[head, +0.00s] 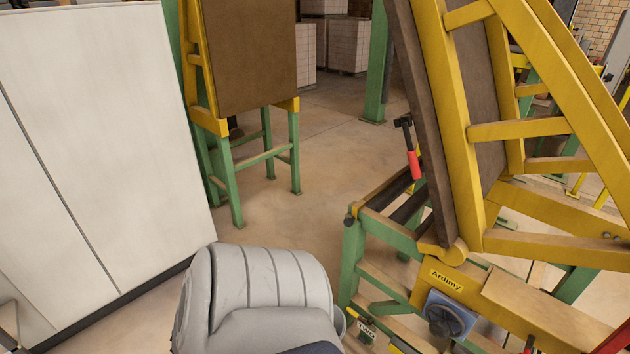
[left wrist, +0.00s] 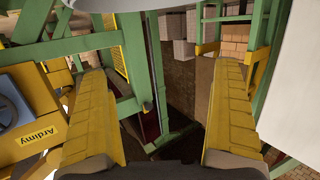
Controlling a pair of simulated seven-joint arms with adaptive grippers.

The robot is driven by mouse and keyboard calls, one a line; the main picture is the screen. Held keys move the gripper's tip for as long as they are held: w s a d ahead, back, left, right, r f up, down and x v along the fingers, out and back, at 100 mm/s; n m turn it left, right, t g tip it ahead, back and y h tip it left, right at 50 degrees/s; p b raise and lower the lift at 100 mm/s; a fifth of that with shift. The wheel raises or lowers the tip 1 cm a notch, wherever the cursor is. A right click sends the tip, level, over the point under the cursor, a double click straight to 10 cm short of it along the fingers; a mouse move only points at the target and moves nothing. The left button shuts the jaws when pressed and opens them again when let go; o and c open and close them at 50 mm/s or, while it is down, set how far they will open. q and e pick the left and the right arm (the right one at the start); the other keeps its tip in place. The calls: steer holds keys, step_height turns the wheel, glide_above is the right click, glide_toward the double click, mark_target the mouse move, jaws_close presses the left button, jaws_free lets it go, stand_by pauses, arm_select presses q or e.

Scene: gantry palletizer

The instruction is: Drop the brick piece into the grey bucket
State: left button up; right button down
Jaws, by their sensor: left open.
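I see no loose brick piece and no grey bucket in either view. My left gripper (left wrist: 165,78) shows in the left wrist view as two long yellow fingers, one on each side. They are wide apart, with nothing held between them. Past them lie green frame posts and the floor. In the head view neither gripper shows.
A yellow machine frame (head: 461,120) with a brown panel stands at the right on green legs, a red-handled lever (head: 413,163) beside it. A tall white panel (head: 100,140) stands left. A brown board (head: 250,55) stands behind. Floor (head: 330,160) between is clear.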

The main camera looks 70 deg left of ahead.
arm_select(q)
steer(key=shift+v, duration=1.3)
